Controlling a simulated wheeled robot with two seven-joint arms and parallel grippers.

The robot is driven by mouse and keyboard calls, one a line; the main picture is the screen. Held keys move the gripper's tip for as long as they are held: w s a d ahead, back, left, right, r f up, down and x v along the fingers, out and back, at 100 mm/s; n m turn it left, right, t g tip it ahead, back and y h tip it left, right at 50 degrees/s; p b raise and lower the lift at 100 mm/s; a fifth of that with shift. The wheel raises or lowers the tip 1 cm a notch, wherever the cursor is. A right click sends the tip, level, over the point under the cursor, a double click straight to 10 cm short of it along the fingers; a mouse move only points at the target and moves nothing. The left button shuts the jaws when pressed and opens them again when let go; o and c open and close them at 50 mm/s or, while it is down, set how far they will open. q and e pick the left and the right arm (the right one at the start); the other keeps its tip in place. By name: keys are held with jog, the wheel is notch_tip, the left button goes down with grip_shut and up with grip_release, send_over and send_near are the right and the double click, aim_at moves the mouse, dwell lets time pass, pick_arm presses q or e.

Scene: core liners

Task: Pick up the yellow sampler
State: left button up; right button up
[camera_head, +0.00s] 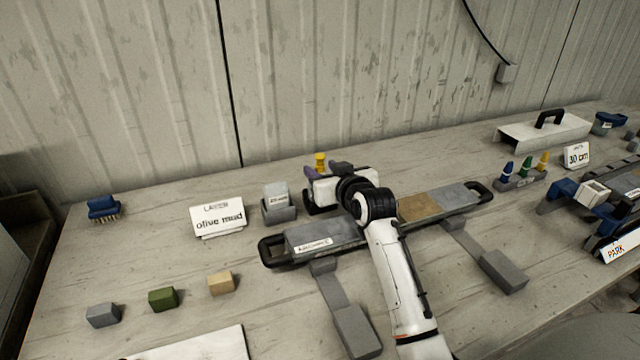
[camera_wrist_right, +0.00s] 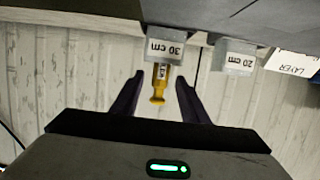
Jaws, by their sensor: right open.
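A yellow sampler (camera_head: 320,160) shows its top just behind my right gripper in the head view. In the right wrist view the yellow sampler (camera_wrist_right: 158,84) stands out from a grey block marked 30 cm (camera_wrist_right: 165,46). My right gripper (camera_wrist_right: 160,78) is open, with one dark finger on each side of the sampler and a visible gap to each. In the head view my right gripper (camera_head: 325,172) and its wrist hide the sampler's lower part and most of that block. My left gripper is not in view.
A grey block marked 20 cm (camera_head: 278,207) and an "olive mud" card (camera_head: 218,217) stand to the left. A long tray (camera_head: 325,238) lies under my right arm. A small rack (camera_head: 520,180) with blue, green and yellow pegs stands to the right. The corrugated wall is close behind.

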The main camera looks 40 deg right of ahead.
grip_shut()
dwell(0.3)
